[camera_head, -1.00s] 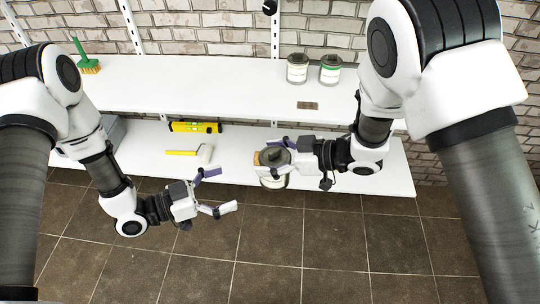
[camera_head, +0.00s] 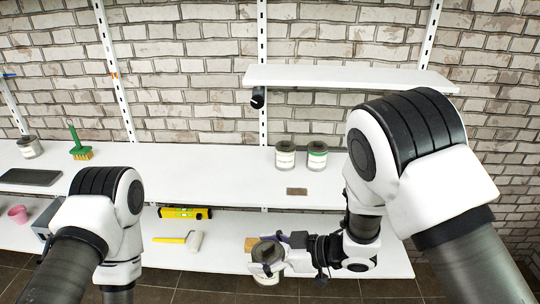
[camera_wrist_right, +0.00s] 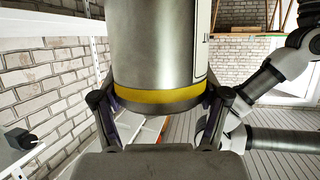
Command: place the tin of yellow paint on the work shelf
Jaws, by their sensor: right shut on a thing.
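The tin of yellow paint (camera_wrist_right: 158,60) is a metal can with a yellow band; it fills the middle of the right wrist view. My right gripper (camera_wrist_right: 160,104) is shut on it, one finger on each side near the band. In the head view the held tin (camera_head: 267,254) is in front of the lower shelf, below the level of the work shelf (camera_head: 220,166). The work shelf is the long white middle board. My left arm shows at the left of the head view, but its gripper is out of the frame.
On the work shelf stand a plain tin (camera_head: 285,156), a green-banded tin (camera_head: 317,157), a small brown block (camera_head: 297,191) and a green brush (camera_head: 79,148). An upper shelf (camera_head: 350,77) overhangs the right.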

